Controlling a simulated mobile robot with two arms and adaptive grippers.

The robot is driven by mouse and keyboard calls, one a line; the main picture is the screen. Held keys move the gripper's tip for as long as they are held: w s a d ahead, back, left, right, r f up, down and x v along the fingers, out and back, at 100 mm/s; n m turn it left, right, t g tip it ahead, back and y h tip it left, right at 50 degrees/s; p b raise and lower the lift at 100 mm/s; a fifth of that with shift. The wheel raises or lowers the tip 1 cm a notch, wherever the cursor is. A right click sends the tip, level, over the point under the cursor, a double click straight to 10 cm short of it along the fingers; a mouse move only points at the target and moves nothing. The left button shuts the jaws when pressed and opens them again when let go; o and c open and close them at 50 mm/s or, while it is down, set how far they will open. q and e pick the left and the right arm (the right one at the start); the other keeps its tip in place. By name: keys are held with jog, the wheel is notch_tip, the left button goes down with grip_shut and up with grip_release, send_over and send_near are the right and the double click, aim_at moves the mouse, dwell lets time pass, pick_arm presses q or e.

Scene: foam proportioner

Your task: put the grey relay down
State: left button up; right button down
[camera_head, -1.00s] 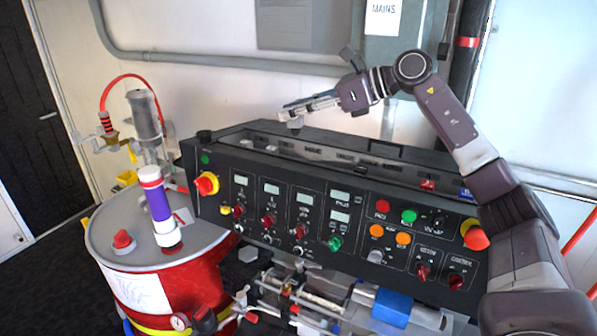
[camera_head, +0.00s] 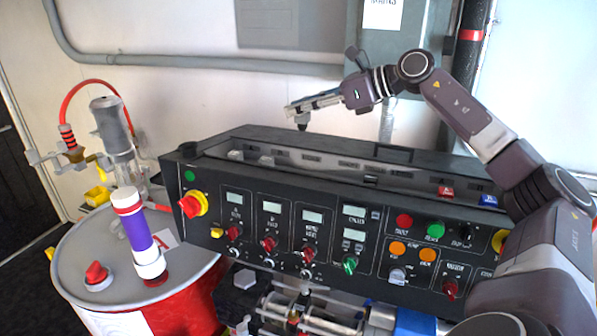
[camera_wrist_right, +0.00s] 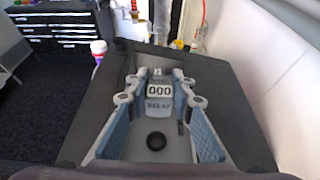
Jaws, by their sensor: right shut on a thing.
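My right gripper (camera_head: 300,107) is above the back edge of the black console (camera_head: 330,215) in the head view, shut on a small relay (camera_head: 302,124) that hangs below its fingertips and looks dark there. In the right wrist view the relay (camera_wrist_right: 159,90) sits between the blue-padded fingers of the right gripper (camera_wrist_right: 158,80), with "000" and "RELAY" on its face. The relay is apart from the console. A long recessed bay (camera_head: 330,170) runs along the console top, with labelled places. My left gripper is out of view.
Light grey blocks (camera_head: 266,161) sit at the bay's left end, a red block (camera_head: 445,191) and a blue block (camera_head: 488,199) at its right. A red drum (camera_head: 180,300) stands left of the console. The wall is behind.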

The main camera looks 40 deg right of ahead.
jog(key=f, duration=0.3)
jog(key=f+b, duration=0.1)
jog(key=f, duration=0.3)
jog(key=f+b, duration=0.1)
jog(key=f, duration=0.3)
jog(key=shift+w+f, duration=0.25)
jog(key=shift+w, duration=0.05)
notch_tip(320, 180, down, 2)
jog(key=shift+f, duration=0.65)
pick_arm(q)
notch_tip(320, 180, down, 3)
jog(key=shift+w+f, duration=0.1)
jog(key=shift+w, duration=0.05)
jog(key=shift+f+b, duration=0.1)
jog(key=shift+b, duration=0.2)
